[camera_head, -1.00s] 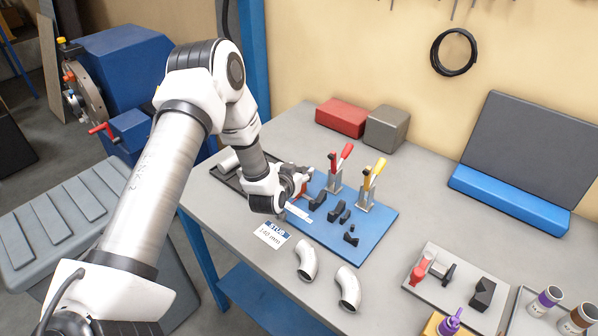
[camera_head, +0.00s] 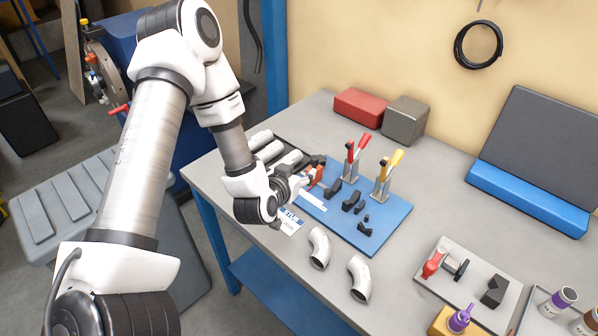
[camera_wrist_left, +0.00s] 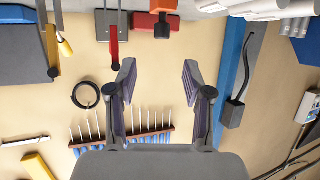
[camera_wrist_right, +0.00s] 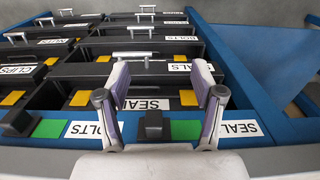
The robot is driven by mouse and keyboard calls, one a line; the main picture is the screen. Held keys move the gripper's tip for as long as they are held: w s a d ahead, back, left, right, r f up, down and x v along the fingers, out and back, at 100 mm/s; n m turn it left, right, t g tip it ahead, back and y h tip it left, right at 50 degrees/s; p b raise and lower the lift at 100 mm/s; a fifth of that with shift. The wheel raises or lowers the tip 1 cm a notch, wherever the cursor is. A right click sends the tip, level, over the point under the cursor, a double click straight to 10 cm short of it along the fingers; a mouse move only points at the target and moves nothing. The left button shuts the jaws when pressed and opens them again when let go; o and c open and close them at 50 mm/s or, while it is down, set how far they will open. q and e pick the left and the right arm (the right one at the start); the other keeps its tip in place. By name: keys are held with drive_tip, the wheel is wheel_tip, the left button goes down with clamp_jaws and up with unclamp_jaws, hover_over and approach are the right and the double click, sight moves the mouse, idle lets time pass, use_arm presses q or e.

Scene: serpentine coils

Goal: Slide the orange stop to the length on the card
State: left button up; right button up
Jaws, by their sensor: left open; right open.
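The orange stop (camera_head: 316,177) is at the left part of the blue fixture board (camera_head: 375,228), beside a white strip (camera_head: 312,200). It also shows as an orange block with a dark knob at the top of the left wrist view (camera_wrist_left: 158,6). My left gripper (camera_head: 302,181) is just left of the stop in the head view. Its fingers are open and empty in the left wrist view (camera_wrist_left: 158,80), apart from the stop. The STUB card (camera_head: 291,222) lies at the table's front edge, its length line partly hidden by my gripper. My right gripper (camera_wrist_right: 161,85) is open and empty.
Clamps with a red handle (camera_head: 363,143) and a yellow handle (camera_head: 396,160) stand on the board. Silver tubes (camera_head: 270,150) lie in a dark rack behind my left gripper. Two bent pipes (camera_head: 319,248) lie in front. My right gripper is over labelled drawers (camera_wrist_right: 150,45).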

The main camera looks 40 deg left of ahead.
sight(313, 161)
use_arm(q)
drive_tip(key=b+x, duration=0.1)
drive_tip(key=x, duration=0.3)
drive_tip(key=shift+w+a+f+b, duration=0.1)
drive_tip(key=shift+w+a+b, duration=0.2)
drive_tip(key=shift+w, duration=0.05)
drive_tip(key=p+x, duration=0.1)
drive_tip(key=x, duration=0.5)
drive_tip(key=shift+w+f+p, duration=0.1)
drive_tip(key=shift+w+p, duration=0.25)
drive_tip(key=shift+w+a+f, duration=0.1)
drive_tip(key=shift+w+f, duration=0.05)
drive_tip(key=shift+w, duration=0.1)
drive_tip(key=shift+s, duration=0.1)
clamp_jaws()
